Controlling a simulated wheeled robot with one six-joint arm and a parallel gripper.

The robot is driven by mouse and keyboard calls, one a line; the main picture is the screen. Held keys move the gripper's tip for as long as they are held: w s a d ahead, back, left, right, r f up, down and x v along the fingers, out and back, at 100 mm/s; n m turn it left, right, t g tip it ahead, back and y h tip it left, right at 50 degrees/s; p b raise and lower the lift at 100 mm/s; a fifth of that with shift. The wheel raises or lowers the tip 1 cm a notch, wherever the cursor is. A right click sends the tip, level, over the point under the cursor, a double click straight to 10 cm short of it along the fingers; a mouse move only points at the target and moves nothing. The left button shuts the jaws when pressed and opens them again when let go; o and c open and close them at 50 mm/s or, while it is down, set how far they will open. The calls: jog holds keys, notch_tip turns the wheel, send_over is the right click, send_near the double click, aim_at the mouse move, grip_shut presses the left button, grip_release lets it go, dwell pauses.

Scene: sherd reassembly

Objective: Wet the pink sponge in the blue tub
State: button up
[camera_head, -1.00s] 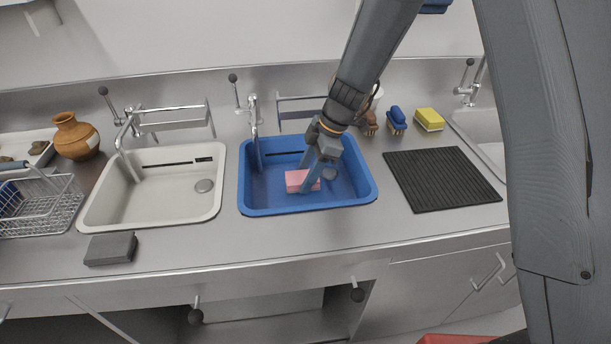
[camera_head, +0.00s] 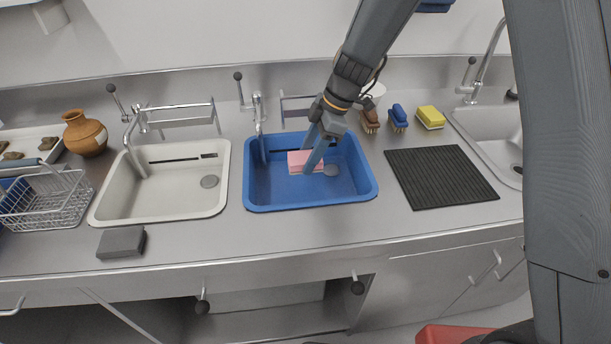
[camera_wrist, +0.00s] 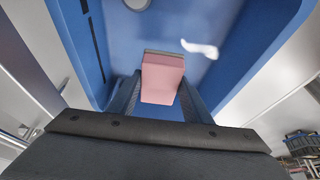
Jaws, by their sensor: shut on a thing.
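The pink sponge (camera_head: 298,161) is held between the fingers of my gripper (camera_head: 310,157), over the blue tub. The wrist view shows the sponge (camera_wrist: 162,78) between both fingers of my gripper (camera_wrist: 160,95), with a grey strip along its far edge. The blue tub (camera_head: 262,196) is set into the counter under a tap, and its floor and walls fill much of the wrist view (camera_wrist: 225,80). Whether the sponge touches the tub floor, and whether there is water, I cannot tell.
A white basin (camera_head: 160,205) with a tap lies left of the tub. A black ribbed mat (camera_head: 440,178), brushes (camera_head: 398,118) and a yellow sponge (camera_head: 430,117) are to the right. A grey block (camera_head: 121,242) lies on the front counter. A wire rack (camera_head: 45,205) stands far left.

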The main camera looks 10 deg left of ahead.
jog(key=shift+r+p, duration=1)
jog(key=shift+r, duration=1.65)
jog(key=shift+r+p, duration=0.7)
jog(key=shift+r, duration=1.3)
jog(key=shift+d, duration=0.15)
